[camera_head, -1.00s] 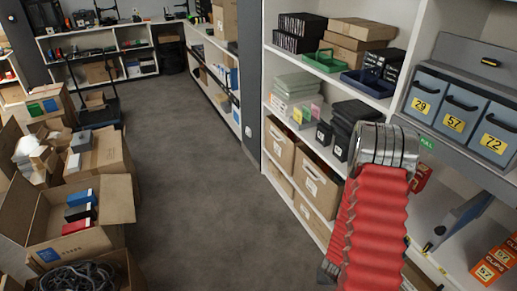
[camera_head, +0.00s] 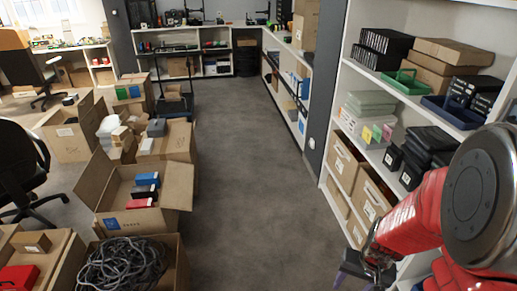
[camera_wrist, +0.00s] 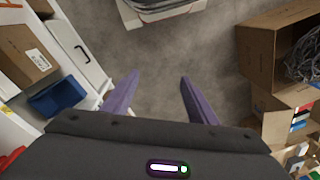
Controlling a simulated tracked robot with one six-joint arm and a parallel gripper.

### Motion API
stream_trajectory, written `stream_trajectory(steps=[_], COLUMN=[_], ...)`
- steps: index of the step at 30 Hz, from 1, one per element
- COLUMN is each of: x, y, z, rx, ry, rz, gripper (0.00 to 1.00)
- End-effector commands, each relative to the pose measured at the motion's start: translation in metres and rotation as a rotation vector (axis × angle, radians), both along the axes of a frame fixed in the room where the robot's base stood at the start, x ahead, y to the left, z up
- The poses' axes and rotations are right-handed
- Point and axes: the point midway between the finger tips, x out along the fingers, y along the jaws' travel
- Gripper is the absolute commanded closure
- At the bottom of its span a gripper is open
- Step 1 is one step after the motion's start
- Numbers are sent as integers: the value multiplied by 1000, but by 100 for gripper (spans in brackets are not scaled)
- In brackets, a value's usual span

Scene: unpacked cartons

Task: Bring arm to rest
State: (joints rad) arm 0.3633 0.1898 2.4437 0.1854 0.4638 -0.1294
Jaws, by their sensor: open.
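My gripper (camera_wrist: 157,92) shows in the wrist view with its two purple fingers spread apart. Only bare grey floor shows between them, so it is open and empty. In the head view my gripper (camera_head: 352,270) is small and dark at the bottom, right of centre, low in front of the right shelf. My red arm with its large round grey joint fills the lower right of the head view and hides part of the shelf.
A white shelf (camera_head: 331,117) with boxes and trays stands close on the right. An open carton (camera_head: 115,219) with small boxes and a carton of black cable (camera_head: 183,268) stand on the left. The grey floor (camera_head: 245,180) between is clear. An office chair (camera_head: 15,165) stands far left.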

Motion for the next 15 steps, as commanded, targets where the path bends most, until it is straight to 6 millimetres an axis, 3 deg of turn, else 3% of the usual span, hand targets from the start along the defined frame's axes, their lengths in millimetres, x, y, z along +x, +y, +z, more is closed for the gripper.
stream_trajectory(steps=[3, 15], x=[-5, -32], y=[12, 44], z=[27, 105], rx=[0, -30], ry=[3, -2], rz=[27, 114], gripper=[47, 47])
